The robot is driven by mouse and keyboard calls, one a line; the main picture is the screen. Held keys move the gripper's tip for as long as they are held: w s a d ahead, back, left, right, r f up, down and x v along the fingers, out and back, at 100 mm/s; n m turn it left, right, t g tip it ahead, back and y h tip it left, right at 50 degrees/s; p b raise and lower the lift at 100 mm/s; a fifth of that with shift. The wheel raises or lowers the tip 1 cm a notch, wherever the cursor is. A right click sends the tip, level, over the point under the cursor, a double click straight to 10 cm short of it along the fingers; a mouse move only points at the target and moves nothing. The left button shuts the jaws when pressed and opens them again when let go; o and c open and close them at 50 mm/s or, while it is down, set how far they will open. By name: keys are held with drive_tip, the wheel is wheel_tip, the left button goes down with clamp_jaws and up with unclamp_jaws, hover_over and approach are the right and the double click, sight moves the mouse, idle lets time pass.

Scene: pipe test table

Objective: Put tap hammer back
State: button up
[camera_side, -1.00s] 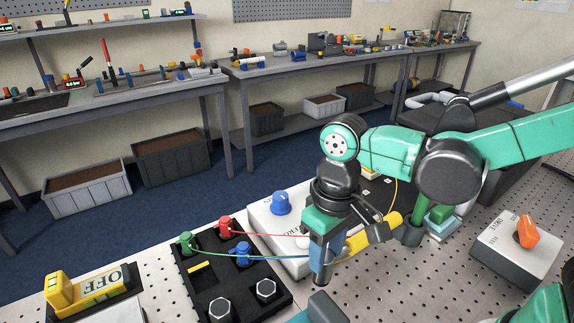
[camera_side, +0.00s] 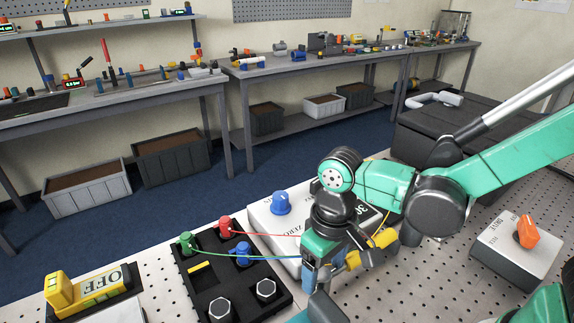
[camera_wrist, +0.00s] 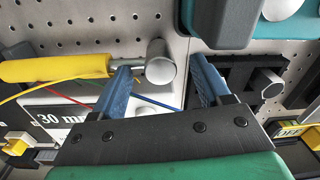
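The tap hammer has a yellow handle (camera_wrist: 55,68) and a round metal head (camera_wrist: 161,63). In the wrist view the handle points left. The head shows between the two blue fingers of my gripper (camera_wrist: 162,84), with the left finger overlapping the bare shaft. The fingers stand apart with gaps showing beside the head, so whether they grip it is unclear. In the side view the yellow handle (camera_side: 365,255) sticks out to the right of my gripper (camera_side: 310,282), and the hammer's head is hidden there.
A black block with coloured plugs, thin wires and hex bolts (camera_side: 207,274) lies left of my gripper. A pale box with a blue knob (camera_side: 281,204) stands behind it. A grey box with an orange knob (camera_side: 526,232) is at right. Bare pegboard (camera_side: 425,285) lies between.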

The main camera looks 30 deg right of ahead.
drive_tip(key=shift+r, duration=0.1)
wheel_tip(320, 180, up, 12)
drive_tip(key=f, duration=0.1)
drive_tip(key=w+d+f+m+t, duration=0.1)
drive_tip(key=d+f+t, duration=0.1)
drive_tip(key=d+t, duration=0.5)
drive_tip(key=d, duration=0.4)
drive_tip(key=shift+f+m, duration=0.25)
drive_tip(key=shift+m, duration=0.15)
